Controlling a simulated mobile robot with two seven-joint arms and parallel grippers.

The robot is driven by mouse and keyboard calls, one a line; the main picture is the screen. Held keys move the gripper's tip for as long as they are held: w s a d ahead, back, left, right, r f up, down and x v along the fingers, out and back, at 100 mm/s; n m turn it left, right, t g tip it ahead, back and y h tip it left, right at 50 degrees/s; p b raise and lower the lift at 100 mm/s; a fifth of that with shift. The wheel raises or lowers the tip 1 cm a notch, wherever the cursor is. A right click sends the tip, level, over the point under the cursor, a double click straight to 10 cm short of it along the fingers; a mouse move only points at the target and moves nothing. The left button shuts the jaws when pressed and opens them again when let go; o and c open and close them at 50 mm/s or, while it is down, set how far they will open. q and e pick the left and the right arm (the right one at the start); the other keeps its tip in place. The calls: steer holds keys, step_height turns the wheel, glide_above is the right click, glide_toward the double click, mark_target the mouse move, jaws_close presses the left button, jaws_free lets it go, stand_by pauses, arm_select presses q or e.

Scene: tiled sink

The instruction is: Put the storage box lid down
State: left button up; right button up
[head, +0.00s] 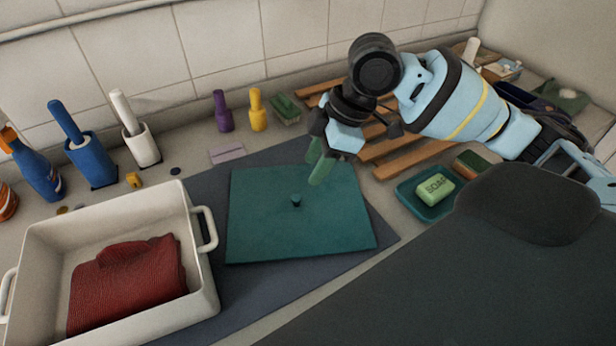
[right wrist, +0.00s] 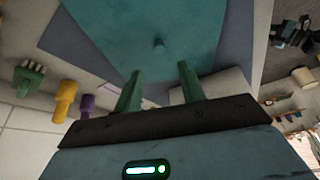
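The teal storage box lid (head: 297,225) lies flat on the dark mat in the head view, with a small dark knob (head: 296,200) near its middle. The lid also fills the top of the right wrist view (right wrist: 140,30), where its knob (right wrist: 158,44) shows beyond the fingertips. My right gripper (head: 318,168) is above the lid's far right part, apart from the knob. Its two green fingers (right wrist: 158,80) are spread with nothing between them. The white storage box (head: 205,285) stands open at the left with a red folded cloth (head: 128,280) inside. My left gripper is not in view.
Behind stand a blue brush holder (head: 90,158), a white brush holder (head: 140,145), a purple bottle (head: 222,112) and a yellow bottle (head: 257,110). A wooden rack (head: 400,150) and a soap dish (head: 425,205) are at the right. The dark mat (head: 270,285) has bare room in front of the lid.

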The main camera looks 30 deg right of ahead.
steer(key=shift+v, duration=1.55)
steer(key=shift+s, duration=0.1)
